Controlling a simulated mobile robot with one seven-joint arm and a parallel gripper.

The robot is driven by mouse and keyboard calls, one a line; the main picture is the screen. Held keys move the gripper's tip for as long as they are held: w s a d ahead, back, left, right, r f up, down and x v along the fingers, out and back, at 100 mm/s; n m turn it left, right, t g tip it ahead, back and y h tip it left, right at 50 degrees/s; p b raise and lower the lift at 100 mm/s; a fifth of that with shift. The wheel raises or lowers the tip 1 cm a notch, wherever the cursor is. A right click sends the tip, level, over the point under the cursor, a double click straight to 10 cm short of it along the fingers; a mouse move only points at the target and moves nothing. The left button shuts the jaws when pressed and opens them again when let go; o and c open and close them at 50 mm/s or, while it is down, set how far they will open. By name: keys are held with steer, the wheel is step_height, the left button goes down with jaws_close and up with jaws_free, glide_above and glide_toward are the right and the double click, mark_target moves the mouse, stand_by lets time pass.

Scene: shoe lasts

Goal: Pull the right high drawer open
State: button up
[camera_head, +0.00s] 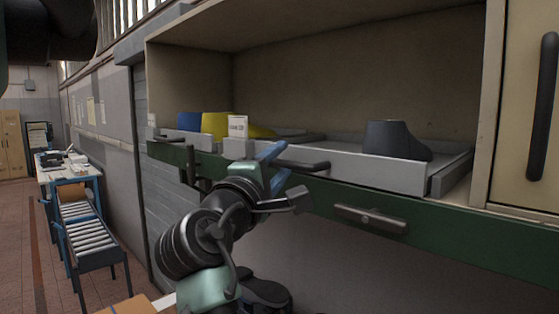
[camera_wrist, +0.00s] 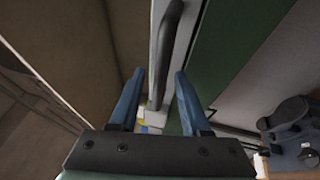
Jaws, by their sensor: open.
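The right high drawer (camera_head: 350,169) is a shallow grey tray on the open shelf, with a dark shoe last (camera_head: 395,140) in it. Its black bar handle (camera_head: 310,166) is at the left part of its front. My gripper (camera_head: 286,161), with blue fingers, is open at the left end of this handle. In the wrist view, the dark handle (camera_wrist: 168,45) runs lengthwise between the two spread fingertips of my gripper (camera_wrist: 160,75), with gaps on both sides. I cannot tell how deep the handle sits between them.
A second grey drawer at the left holds a blue last (camera_head: 188,121) and a yellow last (camera_head: 215,125). A green front (camera_head: 450,220) with a metal handle (camera_head: 370,219) lies below. A cabinet door (camera_head: 525,110) stands at the right. A roller conveyor (camera_head: 85,235) is at the far left.

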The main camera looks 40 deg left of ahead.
steer(key=shift+c, duration=0.3)
jaws_close()
stand_by(1.1)
